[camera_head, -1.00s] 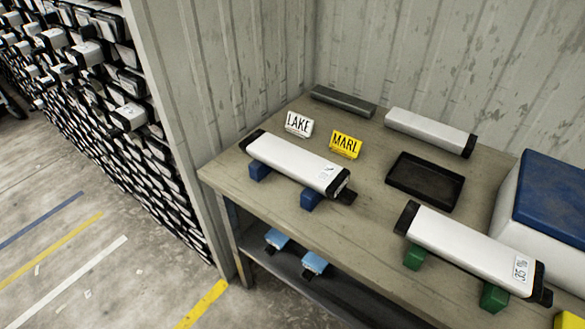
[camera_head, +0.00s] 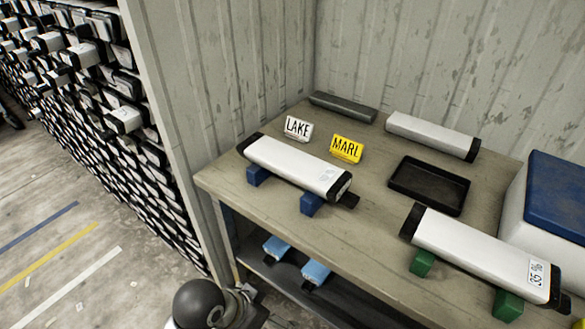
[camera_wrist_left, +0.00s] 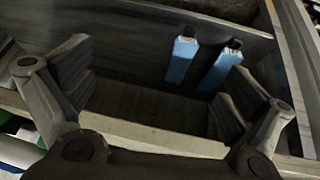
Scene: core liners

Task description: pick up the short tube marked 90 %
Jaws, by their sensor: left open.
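Two short blue tubes with dark end caps, the left one (camera_head: 276,248) and the right one (camera_head: 315,273), lie on the lower shelf under the bench. Their marks are too small to read, so I cannot tell which says 90 %. In the left wrist view the same kind of blue tubes show, one (camera_wrist_left: 182,60) beside the other (camera_wrist_left: 220,68), beyond the fingers. My left gripper (camera_wrist_left: 155,92) is open and empty, its fingers wide apart and clear of both tubes. In the head view only part of my left arm shows at the bottom. My right gripper is not in view.
The bench top (camera_head: 375,220) overhangs the lower shelf (camera_head: 258,268). Long white tubes rest on blue (camera_head: 312,204) and green (camera_head: 508,304) supports above. A black tray (camera_head: 430,185), LAKE sign (camera_head: 298,128) and MARL sign (camera_head: 346,148) stand on the bench. A metal wall flanks its left.

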